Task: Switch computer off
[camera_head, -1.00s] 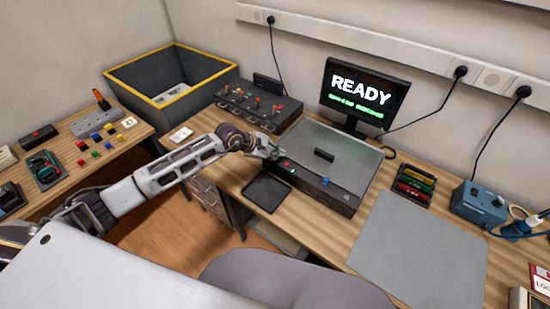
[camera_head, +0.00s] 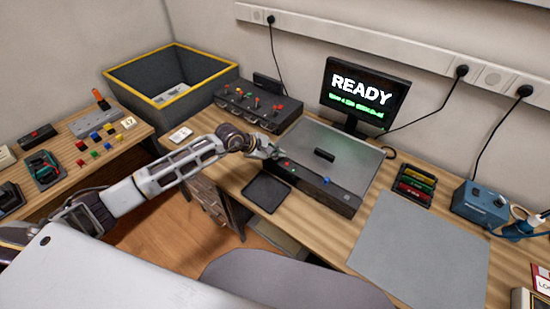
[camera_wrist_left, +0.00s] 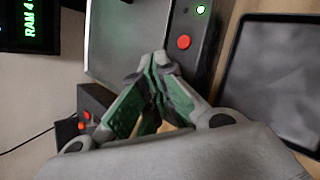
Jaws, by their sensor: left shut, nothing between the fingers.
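The computer (camera_head: 328,148) is a flat grey case with a dark front, lying on the wooden desk. Its front carries a red button (camera_wrist_left: 184,42), a lit green light (camera_wrist_left: 200,10) beside it, and a blue knob (camera_head: 326,180). The monitor (camera_head: 365,92) behind it reads READY over a green line. My left gripper (camera_head: 276,153) is at the computer's left front corner. In the wrist view its green-lined fingers (camera_wrist_left: 158,62) are shut with nothing between the tips, just short of the red button. Contact with the case cannot be told. My right gripper is not in view.
A black tray (camera_head: 267,193) lies in front of the computer. A switch box (camera_head: 258,107) with red levers stands to its left, by a yellow-rimmed bin (camera_head: 118,83). A grey mat (camera_head: 420,250) lies to the right. A chair (camera_head: 290,280) stands in front.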

